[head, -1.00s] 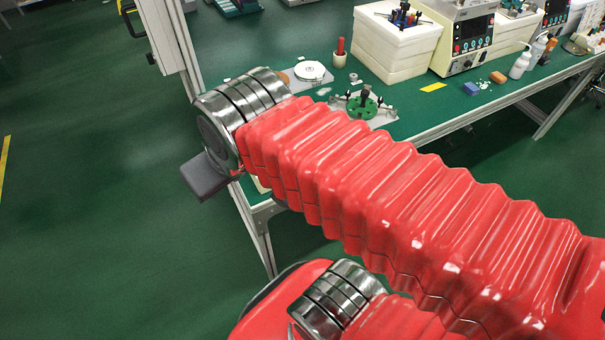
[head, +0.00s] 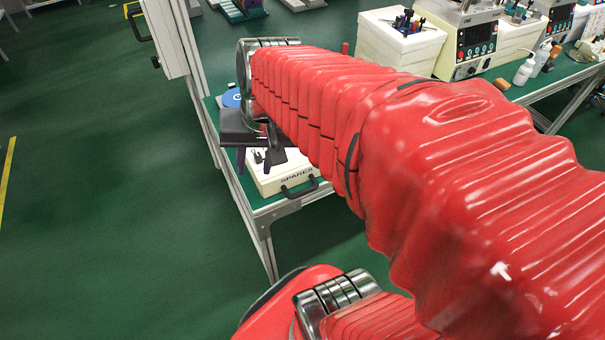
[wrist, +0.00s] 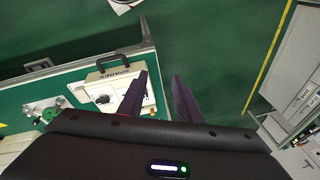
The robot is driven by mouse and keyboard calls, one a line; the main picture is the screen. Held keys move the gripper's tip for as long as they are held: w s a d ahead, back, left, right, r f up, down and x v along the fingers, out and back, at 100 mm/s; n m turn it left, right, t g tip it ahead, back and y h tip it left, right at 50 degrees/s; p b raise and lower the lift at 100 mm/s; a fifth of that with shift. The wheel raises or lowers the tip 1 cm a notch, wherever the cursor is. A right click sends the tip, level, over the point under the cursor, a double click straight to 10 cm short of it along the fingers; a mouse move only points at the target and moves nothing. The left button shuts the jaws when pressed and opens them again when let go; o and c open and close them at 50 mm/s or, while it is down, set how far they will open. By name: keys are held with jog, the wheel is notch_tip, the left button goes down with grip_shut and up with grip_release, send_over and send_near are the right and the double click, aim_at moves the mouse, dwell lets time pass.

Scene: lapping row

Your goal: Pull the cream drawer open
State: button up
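The cream drawer (head: 262,184) is marked SPARES and sits at the near corner of the green bench. Its black handle (head: 300,188) faces the front edge. In the wrist view the drawer (wrist: 98,78) and its handle (wrist: 113,62) lie just left of my fingers. My gripper (head: 258,160) hangs over the drawer, its dark fingers partly covering it in the head view. In the wrist view my gripper (wrist: 160,75) has its two fingers spread apart with nothing between them. The handle is apart from both fingers. I cannot tell how far the drawer is open.
The green bench (head: 328,189) carries a blue disc (head: 232,98), a cream block (head: 385,42) and a machine with a display (head: 470,45). A pale upright panel with a black handle (head: 139,22) stands at upper left. Green floor (head: 100,200) is open to the left.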

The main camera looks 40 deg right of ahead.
jog(key=d+f+m+g+y, duration=0.1)
jog(key=d+f+m, duration=0.15)
jog(key=d, duration=0.25)
jog(key=d+f+m+y, duration=0.1)
jog(key=d+f+m, duration=0.1)
jog(key=d+m, duration=0.25)
jog(key=m+t+y, duration=0.1)
jog(key=m, duration=0.6)
send_over(307, 190)
jog(key=s+d, duration=0.4)
jog(key=d, duration=0.1)
notch_tip(307, 190, down, 6)
jog(key=shift+s+d, duration=0.1)
jog(key=shift+f, duration=0.15)
jog(key=x, duration=1.3)
jog(key=shift+a+f, duration=0.25)
jog(key=shift+a, duration=0.1)
jog(key=shift+c, duration=0.7)
grip_shut()
